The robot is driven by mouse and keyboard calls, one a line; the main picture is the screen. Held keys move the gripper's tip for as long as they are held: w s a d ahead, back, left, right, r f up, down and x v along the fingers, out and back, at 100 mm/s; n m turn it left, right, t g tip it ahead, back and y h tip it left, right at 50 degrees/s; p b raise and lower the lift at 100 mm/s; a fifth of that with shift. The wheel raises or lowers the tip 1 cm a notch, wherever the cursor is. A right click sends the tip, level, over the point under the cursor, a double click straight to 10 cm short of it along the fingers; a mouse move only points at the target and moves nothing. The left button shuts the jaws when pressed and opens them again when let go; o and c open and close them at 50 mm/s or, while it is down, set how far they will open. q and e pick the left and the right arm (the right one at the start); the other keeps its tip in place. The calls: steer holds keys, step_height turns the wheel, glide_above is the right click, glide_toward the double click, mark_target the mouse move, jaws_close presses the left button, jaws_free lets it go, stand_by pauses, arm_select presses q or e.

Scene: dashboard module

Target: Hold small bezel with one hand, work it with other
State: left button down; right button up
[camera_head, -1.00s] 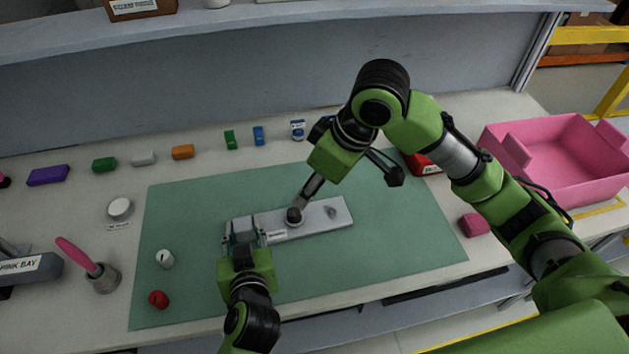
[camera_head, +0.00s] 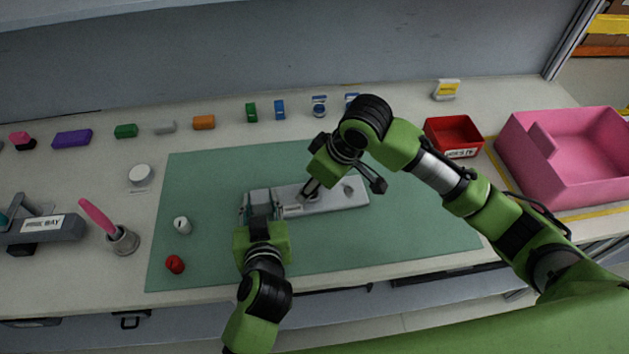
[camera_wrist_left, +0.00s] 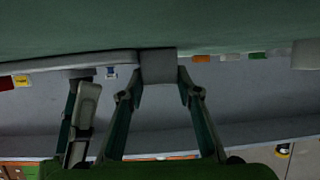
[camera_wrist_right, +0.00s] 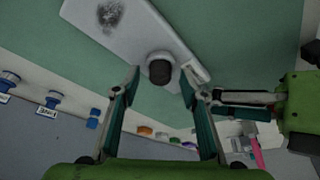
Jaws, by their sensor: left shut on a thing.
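The small bezel (camera_head: 335,197) is a pale flat plate lying near the middle of the green mat. It has a dark smudged patch (camera_wrist_right: 110,14) and a round, dark-topped knob (camera_wrist_right: 159,70), both clear in the right wrist view. My left gripper (camera_head: 260,205) is shut on the bezel's left end; its fingers also show against a grey part in the left wrist view (camera_wrist_left: 158,66). My right gripper (camera_head: 308,192) is above the bezel at the knob, partly hiding it in the head view. In the right wrist view its fingers (camera_wrist_right: 160,82) are apart, with the knob between or just beyond their tips.
On the mat's left stand a white cylinder (camera_head: 182,225) and a red one (camera_head: 175,264). A pink-handled tool (camera_head: 98,217) stands in a holder. A red bin (camera_head: 453,133) and pink tub (camera_head: 570,160) are at the right. Small coloured blocks line the back.

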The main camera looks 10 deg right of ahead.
steer(key=shift+c, duration=0.5)
jaws_close()
steer(key=shift+r, duration=3.05)
arm_select(q)
steer(key=c, duration=1.4)
jaws_free()
steer(key=shift+s, duration=0.15)
